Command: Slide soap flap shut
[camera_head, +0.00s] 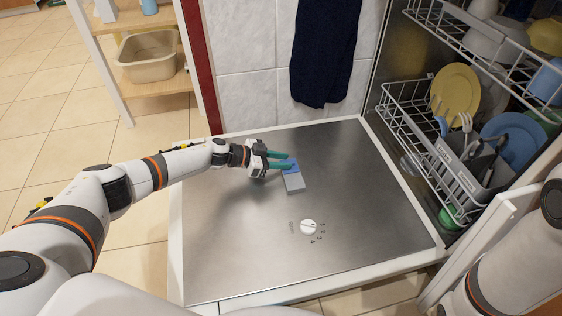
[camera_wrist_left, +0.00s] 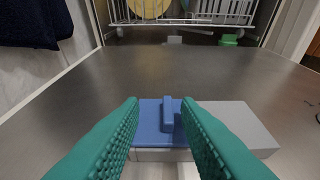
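The soap flap (camera_head: 289,165) is a small blue sliding cover on the grey soap dispenser (camera_head: 294,183), set on the steel inner face of the open dishwasher door. In the left wrist view the blue flap (camera_wrist_left: 151,124) has a raised ridge (camera_wrist_left: 167,114), and the grey block (camera_wrist_left: 238,124) lies to its right. A pale opening shows below the flap. My left gripper (camera_head: 290,160) has teal fingers and is at the flap. In the wrist view its fingers (camera_wrist_left: 162,112) are apart, one on each side of the ridge, with gaps visible. My right gripper is not in view.
The steel door (camera_head: 235,240) is mostly bare, with a white round dial (camera_head: 308,227) nearer me. Dish racks (camera_head: 420,125) with plates and bowls stand at the right. A dark towel (camera_head: 323,50) hangs at the back. A shelf with a beige tub (camera_head: 148,57) stands at the left.

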